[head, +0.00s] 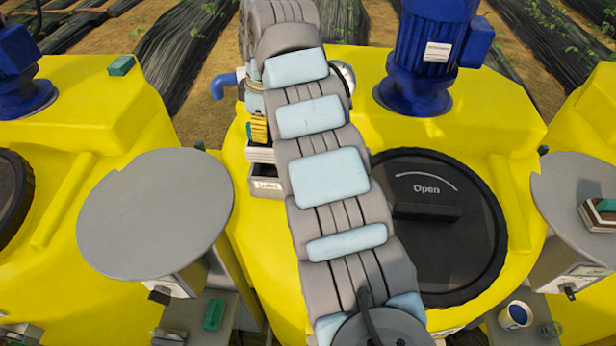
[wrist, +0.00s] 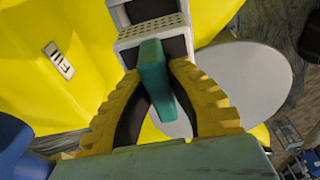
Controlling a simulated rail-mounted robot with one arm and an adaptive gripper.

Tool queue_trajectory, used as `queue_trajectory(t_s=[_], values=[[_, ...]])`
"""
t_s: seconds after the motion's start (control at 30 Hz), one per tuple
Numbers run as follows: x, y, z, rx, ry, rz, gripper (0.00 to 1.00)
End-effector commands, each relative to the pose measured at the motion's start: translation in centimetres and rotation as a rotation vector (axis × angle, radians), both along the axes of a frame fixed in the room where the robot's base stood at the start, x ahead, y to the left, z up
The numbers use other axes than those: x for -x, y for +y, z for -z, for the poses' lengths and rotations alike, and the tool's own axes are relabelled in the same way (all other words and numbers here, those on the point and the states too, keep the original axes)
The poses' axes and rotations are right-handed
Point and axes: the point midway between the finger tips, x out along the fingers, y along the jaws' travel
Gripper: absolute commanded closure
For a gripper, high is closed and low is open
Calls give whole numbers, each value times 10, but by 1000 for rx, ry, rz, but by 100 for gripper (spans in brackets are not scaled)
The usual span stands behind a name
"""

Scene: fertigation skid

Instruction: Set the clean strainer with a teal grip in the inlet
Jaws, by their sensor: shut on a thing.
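My gripper (head: 258,129), with yellow fingers, is small and partly hidden beside my arm in the head view. In the wrist view my gripper (wrist: 168,105) is shut on a teal grip (wrist: 152,64). The grip slants up to a pale perforated piece (wrist: 152,32) with dark faces, which looks like the strainer; how they join is unclear. In the head view a white-edged dark piece (head: 261,153) is below the fingers. Directly under it is a grey labelled box (head: 266,184), which looks like the inlet. Whether the two touch, I cannot tell.
Another teal-topped block with brown and white layers (head: 599,214) lies on the right grey round top (head: 570,190). A left round top (head: 155,215) is bare. A black "Open" lid (head: 440,250) and blue motor (head: 425,60) stand right of my arm. A mug (head: 516,315) is lower right.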

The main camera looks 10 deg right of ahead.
Motion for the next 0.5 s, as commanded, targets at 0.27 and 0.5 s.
queue_trajectory(t_s=[0.27,0.5], values=[[-1,0,11,0,1,-12,100],[1,0,48,-1,3,-13,100]])
